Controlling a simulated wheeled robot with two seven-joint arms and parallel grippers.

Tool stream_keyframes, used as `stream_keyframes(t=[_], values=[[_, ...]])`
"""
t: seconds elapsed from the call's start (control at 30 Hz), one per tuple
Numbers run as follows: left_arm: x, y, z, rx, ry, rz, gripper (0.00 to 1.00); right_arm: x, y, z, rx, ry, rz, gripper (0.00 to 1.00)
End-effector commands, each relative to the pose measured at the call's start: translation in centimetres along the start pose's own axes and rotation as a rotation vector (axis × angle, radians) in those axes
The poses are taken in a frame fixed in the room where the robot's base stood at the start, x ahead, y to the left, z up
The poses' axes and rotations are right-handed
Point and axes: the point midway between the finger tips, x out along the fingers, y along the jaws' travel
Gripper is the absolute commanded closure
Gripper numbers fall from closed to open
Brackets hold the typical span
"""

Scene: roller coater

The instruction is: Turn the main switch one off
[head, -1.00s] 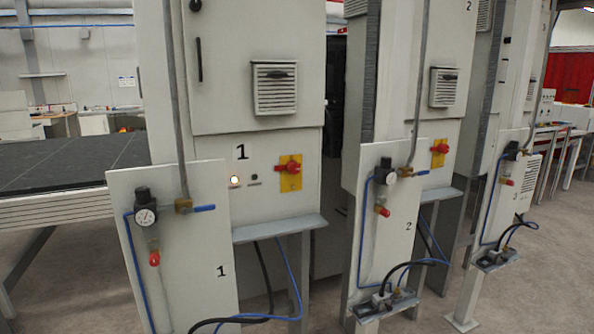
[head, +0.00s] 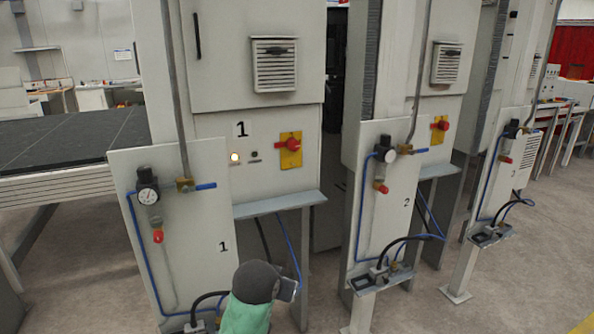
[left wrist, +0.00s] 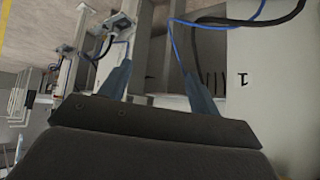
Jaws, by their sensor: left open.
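Main switch one is a red rotary handle (head: 290,145) on a yellow plate (head: 291,160), on the cabinet panel marked 1. Its grip lies roughly level. A lamp (head: 235,157) glows on the same panel, left of it. My left gripper (head: 291,288) is low in the head view, below the switch and apart from it. In the left wrist view its two fingers (left wrist: 158,86) stand wide apart with nothing between them. That view is turned over and does not clearly show the switch. My right gripper is out of view.
A front panel (head: 190,270) with gauge, blue valve lever and hoses stands left of the switch. A shelf (head: 280,204) juts out below the switch, above my left gripper. Similar cabinets with red switches (head: 440,124) stand to the right. The floor at right front is clear.

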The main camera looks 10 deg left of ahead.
Motion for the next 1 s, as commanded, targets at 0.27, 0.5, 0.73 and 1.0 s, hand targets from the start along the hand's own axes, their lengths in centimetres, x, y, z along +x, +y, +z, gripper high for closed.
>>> stream_keyframes(t=[0.27,0.5,0.73,1.0], values=[[0.2,-1.0,-9.6,0.016,0.074,-0.071,0.37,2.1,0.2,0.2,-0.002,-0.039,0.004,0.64],[0.3,-2.0,-17.8,0.059,0.133,-0.156,0.37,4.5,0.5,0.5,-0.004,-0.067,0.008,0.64],[0.3,-3.0,-26.0,0.164,0.178,-0.268,0.37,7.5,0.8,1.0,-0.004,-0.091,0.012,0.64],[0.9,-4.6,-35.9,0.419,0.179,-0.471,0.37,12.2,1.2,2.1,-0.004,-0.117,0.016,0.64]])
